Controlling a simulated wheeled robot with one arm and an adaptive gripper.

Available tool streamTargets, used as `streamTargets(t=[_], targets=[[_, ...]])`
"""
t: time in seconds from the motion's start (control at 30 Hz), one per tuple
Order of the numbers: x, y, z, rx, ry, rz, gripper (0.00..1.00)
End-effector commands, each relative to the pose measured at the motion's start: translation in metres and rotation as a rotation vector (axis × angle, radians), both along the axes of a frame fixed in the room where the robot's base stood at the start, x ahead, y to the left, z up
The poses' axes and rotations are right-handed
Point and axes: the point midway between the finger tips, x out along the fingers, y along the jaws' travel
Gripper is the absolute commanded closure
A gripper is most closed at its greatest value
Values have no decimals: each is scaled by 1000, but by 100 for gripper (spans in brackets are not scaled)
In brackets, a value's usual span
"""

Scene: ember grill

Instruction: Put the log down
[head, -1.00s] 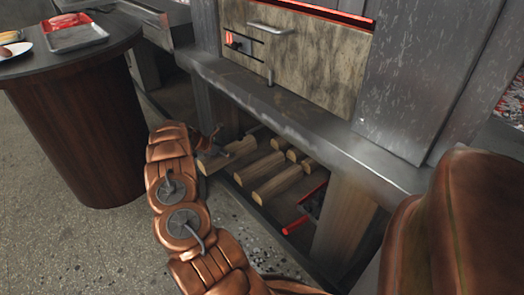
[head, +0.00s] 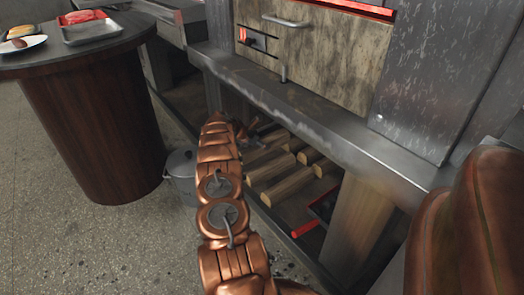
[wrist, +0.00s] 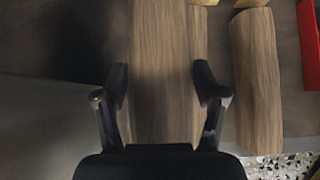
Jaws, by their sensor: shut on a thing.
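My gripper (wrist: 161,88) is shut on a brown wooden log, with one dark finger on each side of it. The held log (wrist: 166,45) runs lengthwise up the middle of the wrist view. In the head view my gripper (head: 248,132) is small and partly hidden by my arm, at the low shelf under the grill. Several other logs lie there, including a front log (head: 287,187). One log (wrist: 254,75) lies right of the held log, apart from it. I cannot tell whether the held log touches the shelf.
The shelf (wrist: 55,85) is bare and shadowed left of the held log. A red-ended item (head: 303,228) lies right of the logs. A grey lidded bucket (head: 180,172) stands left of my arm. The grill's metal ledge (head: 300,118) overhangs the shelf. A round table (head: 105,140) stands left.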

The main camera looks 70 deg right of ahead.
Motion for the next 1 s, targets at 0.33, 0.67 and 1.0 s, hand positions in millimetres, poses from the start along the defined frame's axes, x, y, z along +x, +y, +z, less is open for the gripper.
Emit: streamTargets(t=[0.33, 0.67, 1.0], targets=[[-2, -3, -21, -1, 0, 0, 99], [-2, -3, -34, -2, -1, 0, 99], [-1, -3, -39, -2, -2, 0, 99]])
